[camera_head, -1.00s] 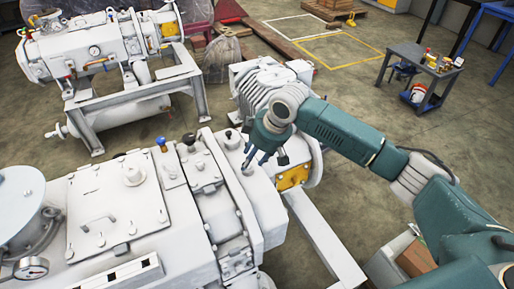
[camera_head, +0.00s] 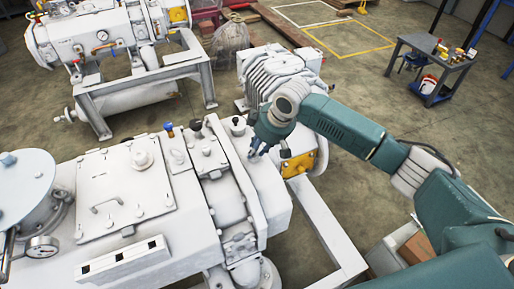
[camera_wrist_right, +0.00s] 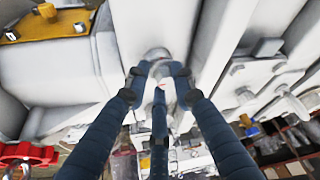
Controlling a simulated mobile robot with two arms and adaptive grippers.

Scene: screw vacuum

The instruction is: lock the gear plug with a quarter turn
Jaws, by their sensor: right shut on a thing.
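A large white vacuum pump (camera_head: 150,215) fills the lower left of the head view. My right gripper (camera_head: 256,154) reaches down onto the pump's gear end, with its fingers pointing down. In the right wrist view the three dark fingers of the gripper (camera_wrist_right: 160,75) close around a small pale round piece, which I take for the gear plug (camera_wrist_right: 158,54). The fingers hide most of it, so its turn angle cannot be told. In the head view the plug is hidden by the gripper. My left gripper is not in view.
A black-capped fitting (camera_head: 237,125) stands just left of the gripper. A blue knob (camera_head: 168,128) is farther left. A ribbed white motor housing (camera_head: 270,72) stands behind.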

